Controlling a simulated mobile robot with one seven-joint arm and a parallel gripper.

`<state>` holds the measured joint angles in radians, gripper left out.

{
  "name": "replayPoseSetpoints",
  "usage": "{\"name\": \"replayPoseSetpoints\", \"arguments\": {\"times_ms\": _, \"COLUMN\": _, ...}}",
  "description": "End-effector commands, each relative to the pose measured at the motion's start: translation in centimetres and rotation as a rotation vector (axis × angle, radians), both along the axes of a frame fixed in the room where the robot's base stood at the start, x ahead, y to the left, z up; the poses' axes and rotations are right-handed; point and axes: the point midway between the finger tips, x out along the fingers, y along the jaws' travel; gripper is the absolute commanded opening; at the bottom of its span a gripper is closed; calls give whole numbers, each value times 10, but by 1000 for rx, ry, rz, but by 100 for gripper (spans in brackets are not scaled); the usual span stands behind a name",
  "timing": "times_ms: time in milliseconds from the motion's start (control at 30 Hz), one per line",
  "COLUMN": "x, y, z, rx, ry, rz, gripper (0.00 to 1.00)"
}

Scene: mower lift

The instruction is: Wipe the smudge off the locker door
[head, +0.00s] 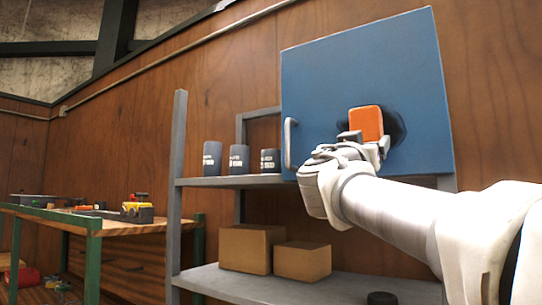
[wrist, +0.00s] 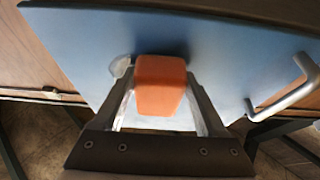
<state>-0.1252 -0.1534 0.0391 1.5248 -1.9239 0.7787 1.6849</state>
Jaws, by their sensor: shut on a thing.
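The blue locker door (head: 330,80) hangs on the right above the shelves, with a grey handle (head: 290,143) on its left edge. A dark smudge (head: 397,127) shows on the door, partly hidden behind an orange block-like sponge (head: 367,122). My gripper (head: 364,140) is shut on the sponge and holds it at the door, over the smudge. In the wrist view the sponge (wrist: 160,85) sits between my two fingers, with the blue door (wrist: 230,45) behind it and the handle (wrist: 288,92) at the right. I cannot tell whether the sponge touches the door.
A grey shelf unit (head: 228,182) holds several dark canisters (head: 239,158) above and two cardboard boxes (head: 250,248) below. A dark round thing (head: 381,298) lies on the lower shelf. A workbench (head: 120,227) with tools stands at the left.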

Motion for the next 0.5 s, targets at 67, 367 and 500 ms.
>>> {"name": "replayPoseSetpoints", "arguments": {"times_ms": 67, "x": -1, "y": -2, "z": 0, "rx": 0, "ry": -2, "rz": -1, "gripper": 30}}
{"name": "replayPoseSetpoints", "arguments": {"times_ms": 367, "x": -15, "y": -23, "z": -2, "rx": 2, "ry": -3, "rz": -3, "gripper": 30}}
{"name": "replayPoseSetpoints", "arguments": {"times_ms": 500, "x": -19, "y": -30, "z": -1, "rx": 2, "ry": -1, "rz": -2, "gripper": 30}}
